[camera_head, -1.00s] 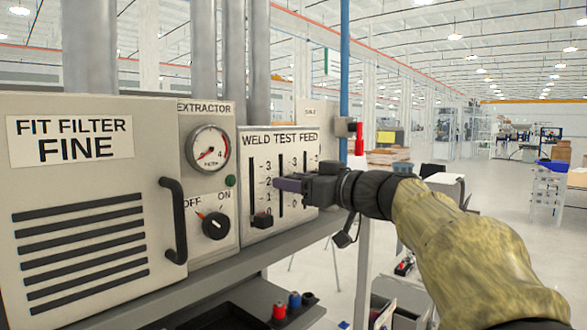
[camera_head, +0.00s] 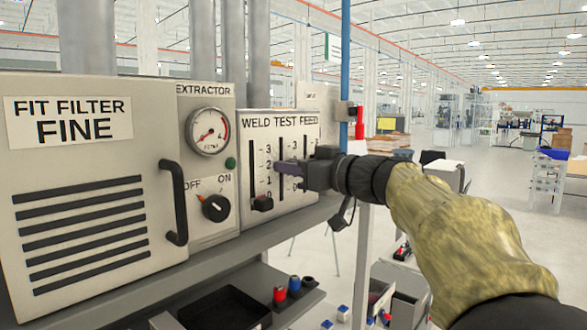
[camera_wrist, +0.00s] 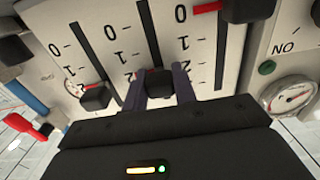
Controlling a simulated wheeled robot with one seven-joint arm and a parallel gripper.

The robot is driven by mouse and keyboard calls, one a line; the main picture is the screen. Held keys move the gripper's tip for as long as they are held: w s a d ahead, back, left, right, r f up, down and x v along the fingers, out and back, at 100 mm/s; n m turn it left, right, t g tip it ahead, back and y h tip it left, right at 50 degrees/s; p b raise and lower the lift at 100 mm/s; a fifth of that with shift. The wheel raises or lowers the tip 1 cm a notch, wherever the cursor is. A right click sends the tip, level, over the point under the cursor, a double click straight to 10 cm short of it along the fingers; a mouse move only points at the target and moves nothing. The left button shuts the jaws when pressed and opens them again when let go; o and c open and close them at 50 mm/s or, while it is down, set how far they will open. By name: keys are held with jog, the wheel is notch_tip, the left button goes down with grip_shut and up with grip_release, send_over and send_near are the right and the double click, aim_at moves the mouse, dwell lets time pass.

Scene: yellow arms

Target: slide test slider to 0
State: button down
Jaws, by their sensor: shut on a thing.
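The slider panel, headed WELD TEST FEED (camera_head: 280,122), has three vertical slots with number scales. The middle, test slider's black knob (camera_wrist: 158,83) sits between my gripper's fingers, close to the 2 mark in the upside-down wrist view. My gripper (camera_head: 288,168) is shut on that knob and comes at the panel from the right; its fingers hide the knob in the head view. The weld slider's black knob (camera_head: 262,203) is low in its slot near 0. The feed slider's knob (camera_wrist: 95,97) shows left of my fingers in the wrist view.
An extractor gauge (camera_head: 208,131) and an OFF/ON rotary knob (camera_head: 215,207) lie left of the sliders. A cabinet door handle (camera_head: 174,202) sticks out further left. A grey shelf edge (camera_head: 240,240) runs below the panel. A blue pipe (camera_head: 344,60) stands behind on the right.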

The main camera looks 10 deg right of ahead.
aim_at(281, 194)
jog(key=shift+f+b, duration=3.05)
jog(key=shift+b, duration=1.9)
jog(key=shift+w+f, duration=0.1)
jog(key=shift+f, duration=0.05)
jog(key=c, duration=1.1)
grip_release()
jog(key=shift+d, duration=0.1)
jog(key=b+v, duration=0.7)
jog(key=v, duration=1)
jog(key=shift+s, duration=0.2)
